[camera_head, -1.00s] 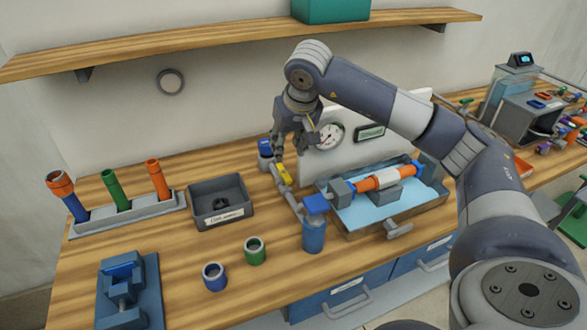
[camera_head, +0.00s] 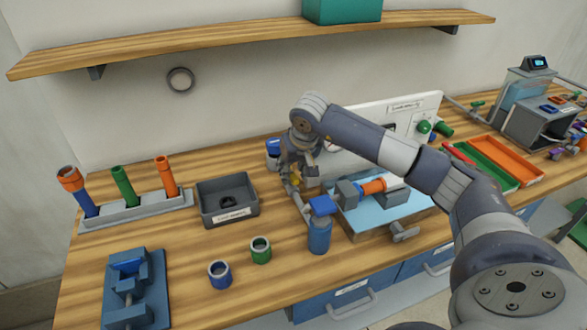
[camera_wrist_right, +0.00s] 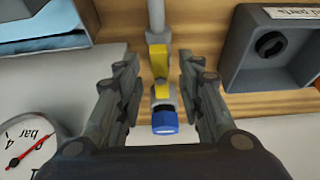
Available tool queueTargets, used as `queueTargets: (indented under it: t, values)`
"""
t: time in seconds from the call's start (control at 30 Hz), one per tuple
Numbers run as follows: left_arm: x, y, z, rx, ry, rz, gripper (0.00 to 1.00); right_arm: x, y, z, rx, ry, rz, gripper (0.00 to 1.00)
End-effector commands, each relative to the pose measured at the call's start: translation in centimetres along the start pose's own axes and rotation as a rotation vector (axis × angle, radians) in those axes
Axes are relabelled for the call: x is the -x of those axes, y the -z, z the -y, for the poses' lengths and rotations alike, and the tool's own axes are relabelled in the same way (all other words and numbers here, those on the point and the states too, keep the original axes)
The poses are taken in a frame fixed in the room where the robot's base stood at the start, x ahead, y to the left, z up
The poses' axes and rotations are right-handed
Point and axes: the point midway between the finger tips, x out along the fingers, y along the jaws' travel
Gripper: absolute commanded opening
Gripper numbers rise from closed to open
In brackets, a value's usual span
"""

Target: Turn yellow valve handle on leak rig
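The yellow valve handle (camera_wrist_right: 159,66) shows in the right wrist view on a grey pipe, between the two fingers of my right gripper (camera_wrist_right: 162,85). The fingers stand apart on either side of it, with gaps showing. In the head view the yellow handle (camera_head: 295,181) is mostly hidden behind my right gripper (camera_head: 294,175), which points down at the pipe. The leak rig (camera_head: 385,221) has a blue-floored tray, an orange pipe and a white panel (camera_head: 350,166) behind. A blue-capped part (camera_wrist_right: 165,120) shows below the handle in the wrist view. My left gripper is out of view.
A dark bin (camera_head: 228,213) stands left of the rig, and it also shows in the wrist view (camera_wrist_right: 270,80). A blue cylinder (camera_head: 319,236) stands in front. A pressure gauge (camera_wrist_right: 28,146) is close to my right gripper.

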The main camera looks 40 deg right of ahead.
Motion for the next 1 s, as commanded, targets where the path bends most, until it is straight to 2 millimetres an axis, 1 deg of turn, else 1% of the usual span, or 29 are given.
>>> queueTargets:
  t: [0.1,0.3,0.37,0.4,0.47,0.83,1.0]
  values:
    - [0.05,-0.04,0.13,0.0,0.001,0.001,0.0,-0.31,-0.01,0.01,0.001,0.0,0.0,0.35]
    - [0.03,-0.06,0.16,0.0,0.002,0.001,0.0,-0.31,-0.01,0.0,0.001,0.0,0.0,0.35]
    - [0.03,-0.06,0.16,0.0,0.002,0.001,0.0,-0.3,-0.01,0.0,0.001,0.0,0.0,0.21]
    - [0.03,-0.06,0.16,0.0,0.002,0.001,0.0,-0.3,-0.01,0.0,0.001,0.0,0.0,0.12]
    - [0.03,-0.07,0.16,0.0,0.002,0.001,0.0,-0.29,-0.01,-0.01,0.001,0.0,0.0,0.0]
    - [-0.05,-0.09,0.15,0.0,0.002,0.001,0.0,-0.27,0.01,0.04,-0.018,-0.009,0.0,0.0]
    - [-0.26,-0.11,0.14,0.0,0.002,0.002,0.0,-0.26,0.07,0.18,-0.081,-0.035,-0.002,0.0]
